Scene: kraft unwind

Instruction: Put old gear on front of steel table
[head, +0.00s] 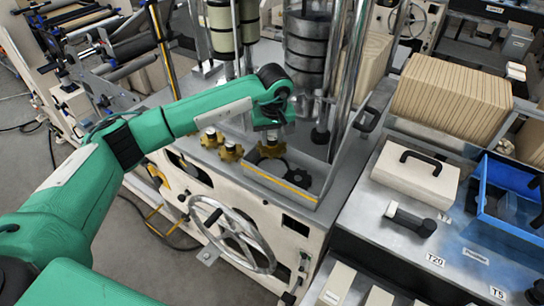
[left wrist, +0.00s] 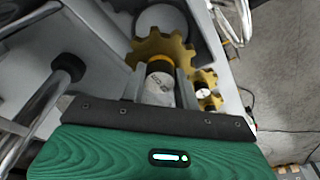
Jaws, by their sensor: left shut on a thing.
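My left gripper (head: 272,131) points down and is shut on the hub of a gold toothed gear (head: 271,149). In the left wrist view the gear (left wrist: 178,46) shows beyond the fingers (left wrist: 157,92), its pale labelled hub between them. The gear is at the rear left of a shallow tray (head: 322,178); I cannot tell whether it touches anything below. Two other gold gears (head: 211,138) (head: 230,151) stand to its left on the steel table (head: 183,113). A dark gear (head: 298,178) lies in the tray. My right gripper is not in view.
Upright steel columns (head: 345,80) rise behind the tray. A handwheel (head: 232,234) sticks out from the white front panel. On the right bench are a beige case (head: 415,175), a black-handled tool (head: 411,219) and a blue bin (head: 510,215).

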